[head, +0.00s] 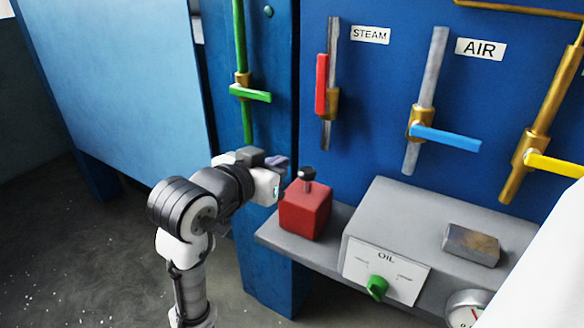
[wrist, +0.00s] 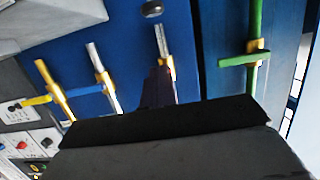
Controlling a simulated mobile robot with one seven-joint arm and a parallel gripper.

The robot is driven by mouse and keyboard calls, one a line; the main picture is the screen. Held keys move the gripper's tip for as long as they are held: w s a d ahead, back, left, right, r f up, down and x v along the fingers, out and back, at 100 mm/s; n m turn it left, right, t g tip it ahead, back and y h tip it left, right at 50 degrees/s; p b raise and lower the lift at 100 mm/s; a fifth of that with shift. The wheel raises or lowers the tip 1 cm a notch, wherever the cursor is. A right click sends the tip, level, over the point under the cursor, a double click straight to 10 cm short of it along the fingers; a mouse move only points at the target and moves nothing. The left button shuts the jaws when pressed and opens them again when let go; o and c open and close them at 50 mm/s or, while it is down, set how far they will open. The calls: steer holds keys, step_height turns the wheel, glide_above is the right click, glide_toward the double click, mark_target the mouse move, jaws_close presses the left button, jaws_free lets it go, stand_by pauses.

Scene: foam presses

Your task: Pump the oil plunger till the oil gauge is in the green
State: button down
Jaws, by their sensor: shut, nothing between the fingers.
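A red box (head: 305,211) with a black knob on a short stem (head: 307,176) stands on the left end of the grey ledge; it looks like the oil plunger, with the knob raised above the box. A round white gauge (head: 466,311) with a red needle is at the bottom right of the head view. It is cut off by the frame and partly covered, so I cannot read its green zone. My gripper (head: 277,162) is shut and empty, just left of the black knob and slightly higher, apparently apart from it. The plunger is not visible in the wrist view.
A grey housing beside the red box carries an OIL plate (head: 408,278) with a green knob (head: 377,287) and a metal block (head: 471,244). Pipes with green (head: 250,94), red (head: 321,84), blue (head: 446,137) and yellow (head: 556,164) handles stand behind. Open floor lies left.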

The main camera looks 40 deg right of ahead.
steer(key=p, duration=0.2)
glide_above(301, 199)
step_height(301, 199, down, 2)
step_height(301, 199, down, 3)
steer(key=shift+w+f, duration=0.1)
steer(key=shift+f, duration=0.6)
step_height(301, 199, down, 5)
steer(key=b, duration=0.3)
steer(key=shift+r, duration=0.1)
